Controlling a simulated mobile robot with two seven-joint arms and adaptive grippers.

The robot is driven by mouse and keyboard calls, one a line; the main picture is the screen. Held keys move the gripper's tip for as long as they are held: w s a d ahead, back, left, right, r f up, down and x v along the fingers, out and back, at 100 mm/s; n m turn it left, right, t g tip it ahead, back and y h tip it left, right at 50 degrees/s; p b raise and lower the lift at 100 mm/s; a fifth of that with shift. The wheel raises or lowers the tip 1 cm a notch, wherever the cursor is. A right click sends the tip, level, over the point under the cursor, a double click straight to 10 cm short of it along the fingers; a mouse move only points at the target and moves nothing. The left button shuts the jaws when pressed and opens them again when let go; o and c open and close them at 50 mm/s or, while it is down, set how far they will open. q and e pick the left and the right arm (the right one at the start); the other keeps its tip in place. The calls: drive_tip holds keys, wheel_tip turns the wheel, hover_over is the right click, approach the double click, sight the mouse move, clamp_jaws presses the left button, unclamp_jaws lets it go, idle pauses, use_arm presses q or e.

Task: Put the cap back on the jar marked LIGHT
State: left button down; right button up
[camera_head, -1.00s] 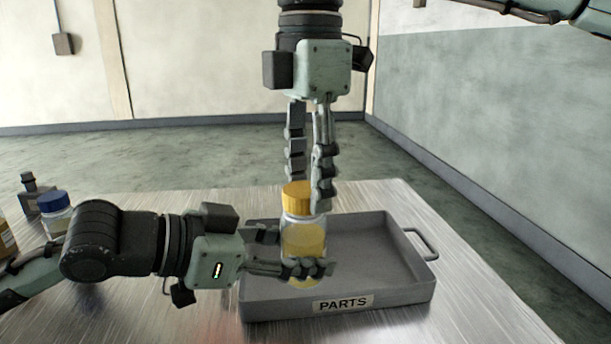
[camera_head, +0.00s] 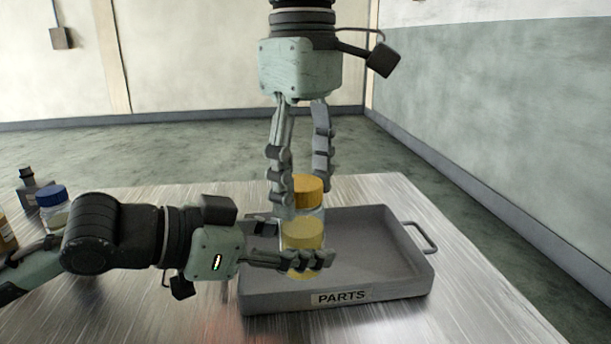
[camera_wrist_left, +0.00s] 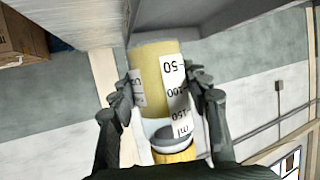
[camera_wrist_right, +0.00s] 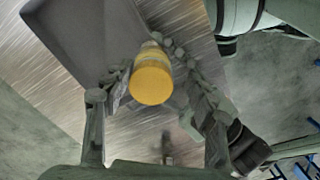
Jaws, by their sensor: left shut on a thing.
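The jar (camera_head: 303,236) is clear with yellowish contents, and it stands upright above the parts tray. My left gripper (camera_head: 297,252) is shut around its body from the left. In the left wrist view the jar (camera_wrist_left: 154,75) shows a ml scale and part of another label; the name is not readable. A yellow-orange cap (camera_head: 307,190) sits on the jar's mouth and looks level. My right gripper (camera_head: 301,195) points down from above, its fingers on either side of the cap. In the right wrist view the cap (camera_wrist_right: 152,80) lies between the spread fingers, with gaps visible.
The grey tray (camera_head: 385,292) marked PARTS lies beneath the jar on the metal table (camera_head: 480,300). A blue-capped jar (camera_head: 52,207) and a dark bottle (camera_head: 29,186) stand at the far left. The table right of the tray is clear.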

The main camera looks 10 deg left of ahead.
drive_tip(key=shift+o, duration=1.1)
drive_tip(key=shift+r, duration=0.15)
wheel_tip(320, 180, up, 12)
drive_tip(key=shift+w+a, duration=0.1)
